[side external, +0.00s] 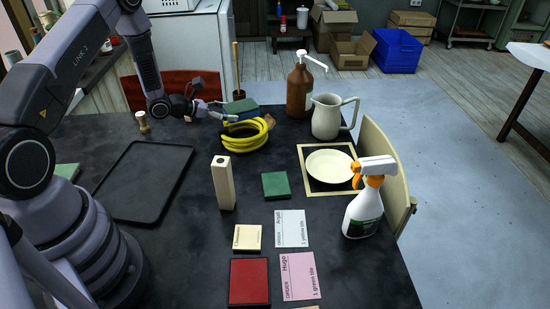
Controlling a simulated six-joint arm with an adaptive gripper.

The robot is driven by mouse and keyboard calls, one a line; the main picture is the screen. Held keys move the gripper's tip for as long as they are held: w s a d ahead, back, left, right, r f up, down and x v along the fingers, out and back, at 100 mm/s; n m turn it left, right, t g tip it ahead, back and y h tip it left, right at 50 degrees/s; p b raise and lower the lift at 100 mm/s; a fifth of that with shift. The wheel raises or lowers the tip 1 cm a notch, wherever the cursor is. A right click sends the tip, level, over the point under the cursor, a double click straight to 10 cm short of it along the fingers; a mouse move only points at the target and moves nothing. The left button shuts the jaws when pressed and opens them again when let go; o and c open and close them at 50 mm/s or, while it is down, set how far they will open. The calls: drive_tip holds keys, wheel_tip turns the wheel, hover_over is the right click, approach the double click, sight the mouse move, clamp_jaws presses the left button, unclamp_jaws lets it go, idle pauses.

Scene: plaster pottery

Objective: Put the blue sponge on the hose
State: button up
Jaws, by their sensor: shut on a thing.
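The yellow hose (246,136) lies coiled on the dark table, left of the brown pump bottle. My gripper (220,110) is just behind and left of the coil, low over the table's far part. It is shut on a small blue thing, which I take as the blue sponge (247,116). The sponge is at the back edge of the coil and partly hidden by the fingers and hose. Whether it touches the hose I cannot tell.
The brown pump bottle (299,92) and white jug (327,117) stand to the right. A wooden block (223,184) stands upright in front. A black tray (146,182) lies left.

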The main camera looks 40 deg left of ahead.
sight(232, 129)
drive_tip(key=shift+w+f, duration=0.25)
drive_tip(key=shift+f, duration=0.05)
drive_tip(key=shift+w+a+f, duration=0.1)
drive_tip(key=shift+w+f, duration=0.05)
drive_tip(key=shift+f, duration=1.55)
drive_tip(key=o, duration=0.7)
drive_tip(key=shift+f, duration=0.1)
